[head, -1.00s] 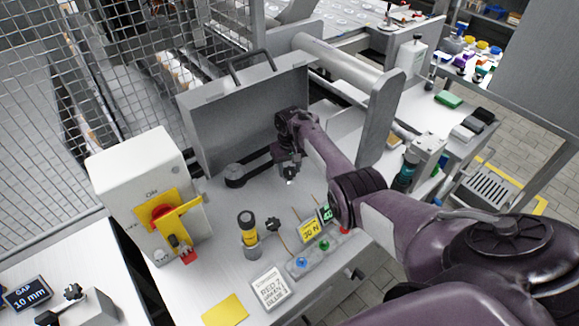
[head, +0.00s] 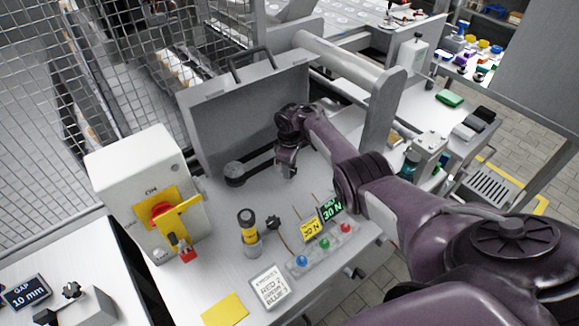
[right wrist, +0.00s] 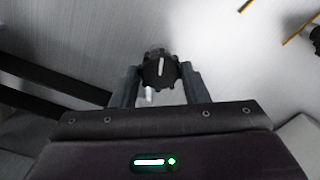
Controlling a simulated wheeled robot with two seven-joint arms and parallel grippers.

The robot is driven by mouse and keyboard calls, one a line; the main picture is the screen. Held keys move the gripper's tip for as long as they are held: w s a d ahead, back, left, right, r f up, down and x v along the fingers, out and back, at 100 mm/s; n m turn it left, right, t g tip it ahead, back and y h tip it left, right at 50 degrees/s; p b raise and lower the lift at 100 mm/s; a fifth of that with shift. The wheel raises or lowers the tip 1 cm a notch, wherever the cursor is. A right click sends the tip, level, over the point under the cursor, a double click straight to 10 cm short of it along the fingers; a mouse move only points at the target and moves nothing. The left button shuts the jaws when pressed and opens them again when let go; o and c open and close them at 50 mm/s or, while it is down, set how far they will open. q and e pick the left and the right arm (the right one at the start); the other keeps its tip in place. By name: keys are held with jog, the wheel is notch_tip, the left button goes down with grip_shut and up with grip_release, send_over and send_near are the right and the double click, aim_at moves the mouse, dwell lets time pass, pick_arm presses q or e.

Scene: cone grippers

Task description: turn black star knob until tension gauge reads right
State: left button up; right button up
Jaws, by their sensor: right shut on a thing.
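My right gripper (head: 288,172) reaches down over the grey worktop beside the black belt. In the right wrist view its two fingers (right wrist: 161,85) are shut on the black star knob (right wrist: 160,70), which has a white mark pointing nearly straight up. In the head view the gripper hides this knob. The tension gauge (head: 331,209) is a small dark display showing green figures, 30 N. Beside it, a yellow card (head: 310,230) also appears to read 30 N. My left gripper is not in view.
A grey upright guard (head: 245,115) stands behind the gripper. A white switch box (head: 140,170) with a red and yellow handle is at left. A row of coloured buttons (head: 324,244), a black and yellow cylinder (head: 247,225) and a white sign (head: 270,288) stand nearer the front.

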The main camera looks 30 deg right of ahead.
jog(key=shift+n, duration=0.8)
jog(key=o, duration=1)
notch_tip(320, 180, up, 8)
jog(key=shift+f+p, duration=0.1)
jog(key=shift+p, duration=0.7)
jog(key=shift+f, duration=0.1)
